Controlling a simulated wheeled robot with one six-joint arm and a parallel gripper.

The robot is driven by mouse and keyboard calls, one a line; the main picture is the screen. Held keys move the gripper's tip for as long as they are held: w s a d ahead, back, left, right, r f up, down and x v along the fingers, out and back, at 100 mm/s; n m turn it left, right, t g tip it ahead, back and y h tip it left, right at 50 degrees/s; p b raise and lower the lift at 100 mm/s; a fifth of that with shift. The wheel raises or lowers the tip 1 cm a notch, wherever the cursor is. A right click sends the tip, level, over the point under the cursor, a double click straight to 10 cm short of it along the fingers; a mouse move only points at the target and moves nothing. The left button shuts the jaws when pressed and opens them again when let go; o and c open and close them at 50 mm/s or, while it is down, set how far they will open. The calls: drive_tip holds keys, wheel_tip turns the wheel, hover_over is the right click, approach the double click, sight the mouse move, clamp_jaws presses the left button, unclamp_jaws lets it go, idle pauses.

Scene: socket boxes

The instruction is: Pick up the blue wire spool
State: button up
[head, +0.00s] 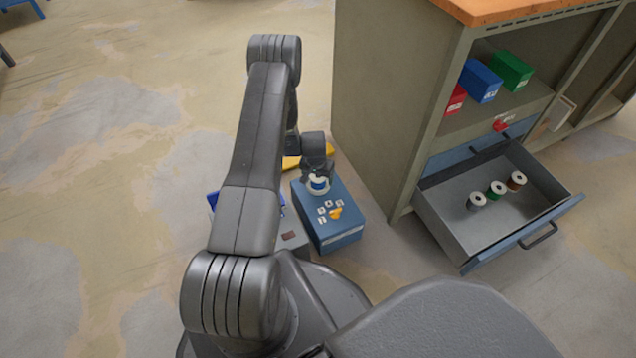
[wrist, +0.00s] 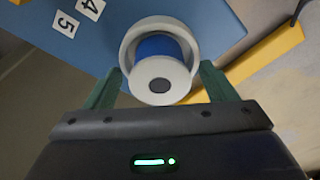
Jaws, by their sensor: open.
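The blue wire spool (head: 319,186) has white end discs and a blue winding. It stands at the far end of the top of a blue box (head: 338,239). In the wrist view the spool (wrist: 155,47) lies between the two green fingers of my gripper (wrist: 157,88). The fingers are open, one on each side of it. I cannot tell whether either finger touches the spool. In the head view my gripper (head: 317,170) is just above the spool and hides part of it.
Number tiles (head: 328,204) and a yellow piece (head: 336,213) are on the box top. A yellow object (head: 322,157) is behind it. At right, an open drawer (head: 440,226) holds three other spools (head: 497,189). The cabinet (head: 385,110) stands close to the box's right.

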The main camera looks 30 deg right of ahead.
drive_tip(key=c, duration=1.2)
